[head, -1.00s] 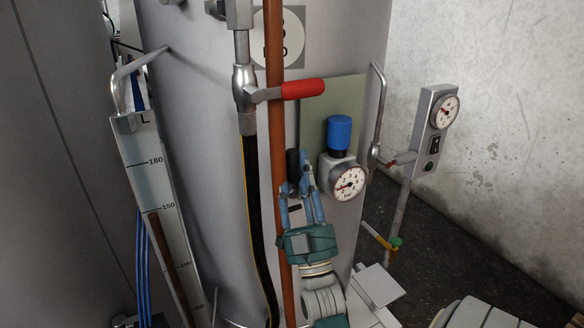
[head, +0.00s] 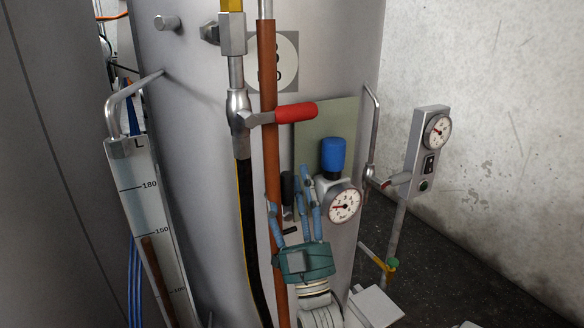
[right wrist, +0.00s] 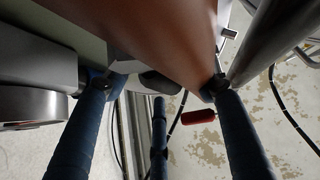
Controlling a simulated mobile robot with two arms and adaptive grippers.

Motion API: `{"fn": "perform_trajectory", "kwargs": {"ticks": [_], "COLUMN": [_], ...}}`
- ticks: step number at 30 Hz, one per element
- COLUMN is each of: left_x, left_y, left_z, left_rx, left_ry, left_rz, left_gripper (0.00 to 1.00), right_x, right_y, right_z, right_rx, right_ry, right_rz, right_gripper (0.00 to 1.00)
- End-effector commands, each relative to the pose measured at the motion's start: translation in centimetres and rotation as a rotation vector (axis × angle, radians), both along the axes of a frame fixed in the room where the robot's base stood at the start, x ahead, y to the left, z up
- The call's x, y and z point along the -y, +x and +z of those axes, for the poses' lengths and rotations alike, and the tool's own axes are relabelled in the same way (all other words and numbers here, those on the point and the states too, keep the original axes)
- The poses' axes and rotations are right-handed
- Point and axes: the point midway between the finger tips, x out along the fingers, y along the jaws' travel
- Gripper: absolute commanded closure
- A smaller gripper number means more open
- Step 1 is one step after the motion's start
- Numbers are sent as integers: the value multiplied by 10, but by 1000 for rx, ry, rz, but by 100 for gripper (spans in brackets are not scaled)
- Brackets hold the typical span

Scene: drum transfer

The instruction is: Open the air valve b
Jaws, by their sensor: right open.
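In the head view a dark knob or handle (head: 287,187) sits between the brown pipe and the regulator's pressure gauge (head: 343,205). A lever with a red grip (head: 296,113) stands higher on the hose fitting; I cannot tell which of these is air valve b. My right gripper (head: 292,200) is open, its blue fingers spread around the dark knob. One finger is at the pipe's left edge, another beside the gauge. The right wrist view shows the open fingers (right wrist: 158,95) with a dark part (right wrist: 155,82) between and beyond them. My left gripper is out of view.
The brown pipe (head: 267,130) runs vertically close to my fingers and crosses the right wrist view (right wrist: 170,35). A blue-capped regulator (head: 333,156) stands right of the fingers. The large grey drum (head: 190,170) is behind. A gauge post (head: 427,150) stands at right.

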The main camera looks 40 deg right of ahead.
Motion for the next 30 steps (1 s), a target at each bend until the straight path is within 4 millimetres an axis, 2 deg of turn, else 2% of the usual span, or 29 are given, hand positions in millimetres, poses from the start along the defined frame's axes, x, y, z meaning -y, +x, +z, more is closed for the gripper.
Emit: {"fn": "perform_trajectory", "kwargs": {"ticks": [6, 12, 18, 30], "left_x": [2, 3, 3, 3], "left_y": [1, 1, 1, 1], "left_z": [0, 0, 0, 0], "left_rx": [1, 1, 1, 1], "left_ry": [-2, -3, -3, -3], "left_rz": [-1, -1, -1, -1], "left_gripper": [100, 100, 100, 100], "right_x": [0, 1, 1, 2], "right_y": [-2, -1, -1, -1], "right_z": [46, 77, 89, 88], "right_rx": [8, 7, 4, 3], "right_ry": [-4, -3, -2, -1], "right_rz": [0, -1, -1, -1], "right_gripper": [46, 46, 46, 46]}}
